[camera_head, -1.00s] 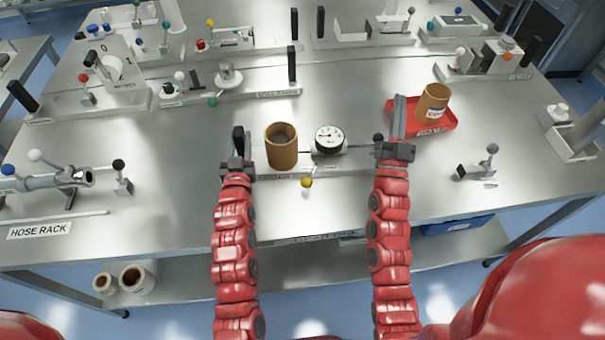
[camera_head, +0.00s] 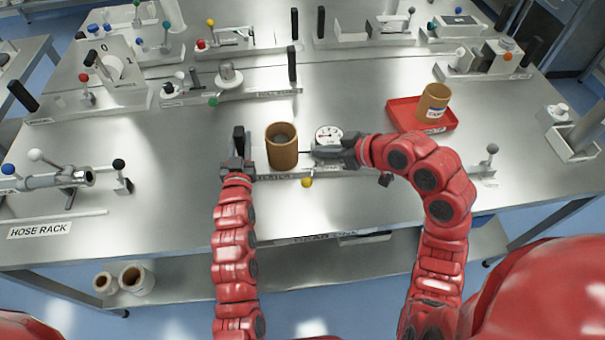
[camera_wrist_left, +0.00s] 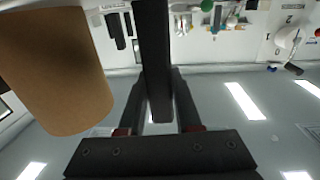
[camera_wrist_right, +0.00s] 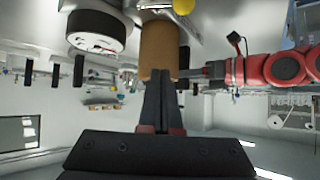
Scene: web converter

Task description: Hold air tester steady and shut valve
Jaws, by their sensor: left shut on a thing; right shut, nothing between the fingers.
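The air tester's base (camera_head: 275,176) carries a brown cylinder (camera_head: 282,152), a white dial gauge (camera_head: 328,132) and a yellow-knobbed lever (camera_head: 307,183) at its front. My left gripper (camera_head: 238,162) is shut on the black upright handle (camera_head: 238,138) at the tester's left end; the handle also shows between the fingers in the left wrist view (camera_wrist_left: 152,60). My right gripper (camera_head: 304,151) is shut and empty, pointing left in front of the gauge, its tips near the cylinder. In the right wrist view the yellow knob (camera_wrist_right: 183,6) is at the top edge, apart from the fingers. Contact with the cylinder is unclear.
A red tray (camera_head: 403,113) with another brown cylinder (camera_head: 433,101) stands to the right. A hose rack (camera_head: 50,182) is at the left, and several devices with levers line the back. The metal tabletop (camera_head: 375,210) is clear at the front right.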

